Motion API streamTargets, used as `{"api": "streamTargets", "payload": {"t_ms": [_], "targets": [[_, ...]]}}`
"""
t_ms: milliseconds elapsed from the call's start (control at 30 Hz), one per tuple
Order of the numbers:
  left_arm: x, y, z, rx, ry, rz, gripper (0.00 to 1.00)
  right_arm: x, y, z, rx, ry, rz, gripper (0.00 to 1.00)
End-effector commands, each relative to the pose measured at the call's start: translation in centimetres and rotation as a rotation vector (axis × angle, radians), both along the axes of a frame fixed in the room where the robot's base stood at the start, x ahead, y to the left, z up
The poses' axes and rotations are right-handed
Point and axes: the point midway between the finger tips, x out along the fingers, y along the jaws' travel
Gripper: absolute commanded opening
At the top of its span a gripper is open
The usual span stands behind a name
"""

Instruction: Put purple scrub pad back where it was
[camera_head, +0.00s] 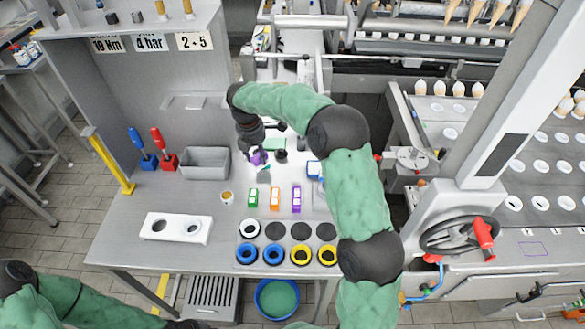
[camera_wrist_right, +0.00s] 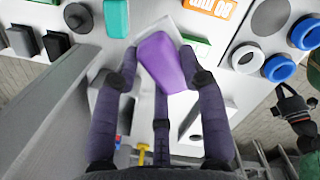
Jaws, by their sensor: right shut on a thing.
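The purple scrub pad (camera_head: 258,158) is between the fingers of my right gripper (camera_head: 254,153), over the back middle of the grey table. A teal block (camera_wrist_right: 116,18) lies close by. My left arm is at the lower left of the head view. Its gripper (camera_wrist_right: 292,104) shows small at the right of the wrist view, its opening unclear.
A grey bin (camera_head: 205,163) stands left of my right gripper, with blue and red-handled tools beyond it. Green, orange and purple boxes (camera_head: 296,199) stand in front, then rows of round holders (camera_head: 273,254). A white two-hole stand (camera_head: 176,229) is at front left.

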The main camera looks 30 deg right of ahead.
Motion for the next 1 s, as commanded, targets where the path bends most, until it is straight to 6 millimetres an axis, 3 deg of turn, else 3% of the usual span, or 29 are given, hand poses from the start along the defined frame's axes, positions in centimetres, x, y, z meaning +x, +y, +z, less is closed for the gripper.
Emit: {"api": "streamTargets", "payload": {"t_ms": [433, 700, 1000], "targets": [[0.0, 0.0, -1.7, 0.000, 0.000, 0.000, 0.00, 1.0, -9.0, -4.5, 0.000, 0.003, -0.003, 0.16], [0.0, 0.0, -2.5, 0.000, 0.000, 0.000, 0.00, 1.4, -12.0, -8.2, 0.000, 0.001, -0.002, 0.16], [0.0, 0.0, -2.9, 0.000, 0.000, 0.000, 0.00, 1.6, -13.3, -9.8, 0.000, 0.002, -0.003, 0.16]]}}
